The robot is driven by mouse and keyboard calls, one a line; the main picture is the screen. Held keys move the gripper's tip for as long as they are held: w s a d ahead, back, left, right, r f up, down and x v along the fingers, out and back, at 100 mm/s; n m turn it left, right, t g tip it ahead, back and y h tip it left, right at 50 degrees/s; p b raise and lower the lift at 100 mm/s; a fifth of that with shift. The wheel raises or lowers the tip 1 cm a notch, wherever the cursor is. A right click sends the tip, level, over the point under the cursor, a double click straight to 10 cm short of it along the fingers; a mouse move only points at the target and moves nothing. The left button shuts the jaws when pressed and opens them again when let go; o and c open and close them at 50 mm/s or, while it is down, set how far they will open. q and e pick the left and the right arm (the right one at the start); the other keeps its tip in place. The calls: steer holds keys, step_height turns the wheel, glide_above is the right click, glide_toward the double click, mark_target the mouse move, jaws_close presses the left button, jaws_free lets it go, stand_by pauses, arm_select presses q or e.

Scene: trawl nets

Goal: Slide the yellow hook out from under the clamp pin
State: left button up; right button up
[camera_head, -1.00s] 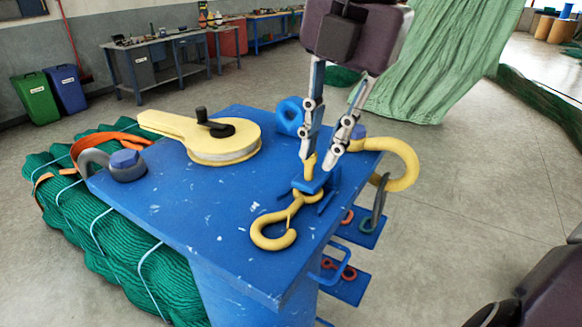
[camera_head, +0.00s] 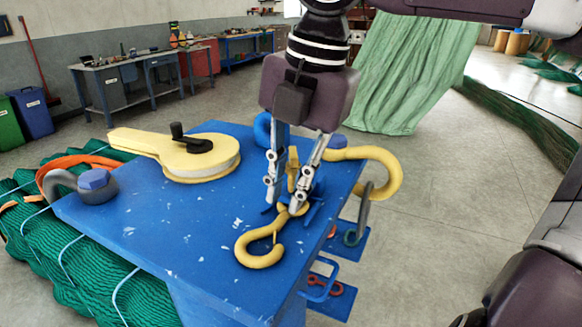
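The yellow hook (camera_head: 258,255) lies on the blue table top (camera_head: 170,235) near its right edge, its curved end toward the front left. Its eye end reaches back to the small blue clamp (camera_head: 314,212). A yellow upright piece (camera_head: 292,168), perhaps the clamp pin, stands there behind my fingers. My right gripper (camera_head: 282,209) points down with its fingers apart, one on each side of the hook's eye end. The fingers partly hide the clamp and the pin; I cannot tell whether the tips touch the hook. My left gripper is not in view.
A yellow pulley block (camera_head: 200,158) with a black crank lies at the back of the table. A grey shackle (camera_head: 64,186) is at the left edge. A larger yellow hook (camera_head: 388,172) overhangs the right edge. A green net bundle (camera_head: 70,270) lies left of the table.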

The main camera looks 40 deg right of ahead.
mark_target(281, 218)
steer(key=shift+w+a+f, duration=0.1)
steer(key=shift+w+f, duration=0.1)
steer(key=shift+f, duration=0.8)
steer(key=shift+w+a+f, duration=0.1)
steer(key=shift+w+f, duration=0.05)
steer(key=shift+f, duration=0.8)
steer(key=shift+c, duration=0.3)
jaws_close()
